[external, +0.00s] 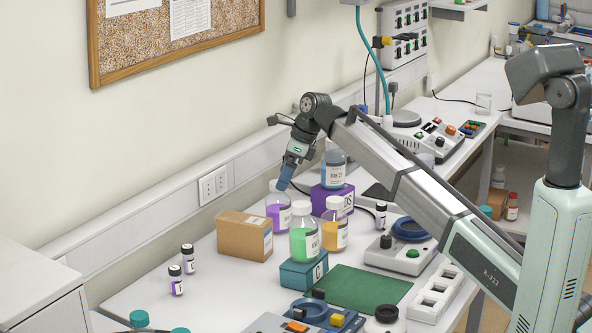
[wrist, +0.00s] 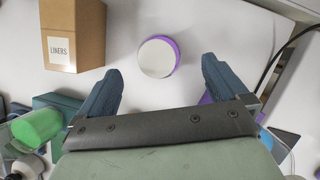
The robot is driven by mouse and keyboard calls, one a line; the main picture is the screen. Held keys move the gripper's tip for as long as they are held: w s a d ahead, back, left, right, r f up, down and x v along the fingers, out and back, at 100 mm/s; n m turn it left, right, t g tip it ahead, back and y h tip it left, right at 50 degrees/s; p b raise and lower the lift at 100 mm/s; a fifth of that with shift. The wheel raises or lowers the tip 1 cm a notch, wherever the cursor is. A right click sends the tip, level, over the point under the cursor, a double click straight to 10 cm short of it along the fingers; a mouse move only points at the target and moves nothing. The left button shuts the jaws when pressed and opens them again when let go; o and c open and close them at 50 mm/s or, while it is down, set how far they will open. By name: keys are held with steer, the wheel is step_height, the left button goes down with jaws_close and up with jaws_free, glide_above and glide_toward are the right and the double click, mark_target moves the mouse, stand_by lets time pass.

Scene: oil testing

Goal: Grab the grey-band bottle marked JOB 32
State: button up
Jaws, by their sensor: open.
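I cannot read JOB 32 on any bottle, and no grey band is clear. A clear bottle with purple liquid (external: 278,209) stands on the bench beside the cardboard box. My gripper (external: 285,181) is open and empty, pointing down above it. In the wrist view, a round pale top with a purple edge (wrist: 157,57) lies between and slightly beyond my fingertips (wrist: 161,68). A green bottle (external: 304,237) stands on a teal box, with an orange bottle (external: 342,236) behind it. A blue bottle (external: 334,174) stands on a purple box; its label seems to end in 21.
The cardboard box (external: 240,238), marked LINERS in the wrist view (wrist: 72,35), is close to the left. Small dark-capped vials (external: 188,260) stand farther left. A green mat (external: 366,290) lies in front. A cable runs at the right of the wrist view.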

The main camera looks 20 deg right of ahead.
mark_target(275, 196)
steer(key=shift+x, duration=3.7)
steer(key=shift+s+a, duration=0.1)
steer(key=shift+s, duration=0.05)
steer(key=shift+c, duration=0.3)
steer(key=c, duration=1.4)
